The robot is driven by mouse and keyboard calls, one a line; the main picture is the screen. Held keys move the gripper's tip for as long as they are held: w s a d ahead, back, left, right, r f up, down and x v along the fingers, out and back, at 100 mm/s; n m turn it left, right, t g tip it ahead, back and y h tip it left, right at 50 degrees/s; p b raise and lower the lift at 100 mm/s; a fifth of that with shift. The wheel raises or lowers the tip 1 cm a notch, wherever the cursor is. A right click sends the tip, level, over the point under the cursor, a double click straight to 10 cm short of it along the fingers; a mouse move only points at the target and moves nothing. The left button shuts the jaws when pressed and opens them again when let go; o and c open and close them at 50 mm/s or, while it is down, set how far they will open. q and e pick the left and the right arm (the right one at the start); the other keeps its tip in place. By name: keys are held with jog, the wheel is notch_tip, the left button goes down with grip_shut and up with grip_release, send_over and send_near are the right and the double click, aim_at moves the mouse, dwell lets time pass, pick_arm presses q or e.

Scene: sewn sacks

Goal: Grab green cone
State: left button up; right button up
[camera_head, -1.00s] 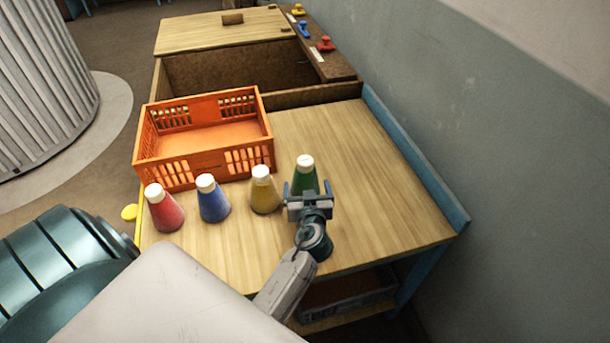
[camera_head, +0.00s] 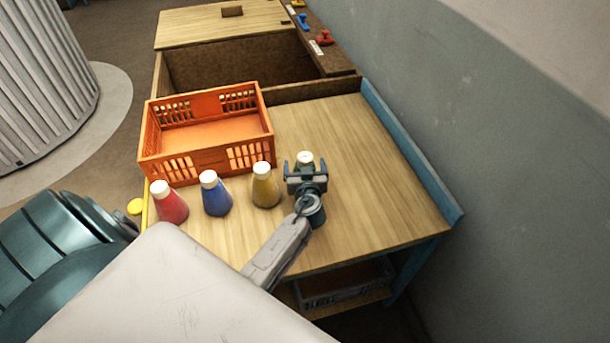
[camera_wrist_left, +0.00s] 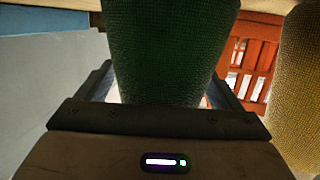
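The green cone (camera_head: 304,173) with its white cap stands at the right end of a row on the wooden table. My left gripper (camera_head: 305,168) is over it in the head view, hiding most of its body. In the left wrist view the green cone (camera_wrist_left: 170,50) fills the space between the two fingers (camera_wrist_left: 160,88). Narrow light gaps show between the fingers and the cone, so the gripper looks open around it. The lower end of the cone in that view is hidden behind the gripper body. My right gripper is not in view.
A yellow cone (camera_head: 265,187) stands just left of the green one, with blue (camera_head: 215,196) and red (camera_head: 170,206) cones farther left. An orange crate (camera_head: 205,163) is behind them. The table (camera_head: 375,200) is clear to the right, up to a blue edge board (camera_head: 410,150).

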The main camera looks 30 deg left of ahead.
pick_arm(q)
jog(key=c, duration=1)
jog(key=shift+r, duration=0.1)
